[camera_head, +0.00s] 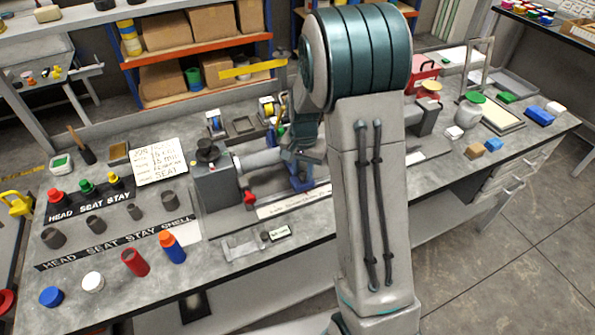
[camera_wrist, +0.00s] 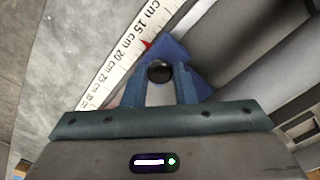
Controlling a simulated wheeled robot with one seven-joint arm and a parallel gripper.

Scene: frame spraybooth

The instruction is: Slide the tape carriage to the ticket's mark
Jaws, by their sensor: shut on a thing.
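The blue tape carriage (camera_wrist: 183,52) is in the wrist view, with a dark round knob (camera_wrist: 158,72) between my two fingers. My gripper (camera_wrist: 158,82) is shut on this knob. A small red pointer (camera_wrist: 147,44) on the carriage lies at the edge of the white centimetre scale (camera_wrist: 118,53), near the 15 label; the exact reading is unclear. In the head view the blue carriage (camera_head: 301,184) shows below my gripper (camera_head: 303,158), partly hidden by my arm. The handwritten ticket (camera_head: 160,161) lies left of the grey machine; its last line reads SEAT, the rest is hard to read.
The grey machine block (camera_head: 216,186) with a red knob stands left of the carriage. Capped bottles (camera_head: 172,247) and label strips (camera_head: 115,240) occupy the bench's left part. A small tray (camera_head: 243,246) sits in front. Several items stand on the right bench (camera_head: 540,132).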

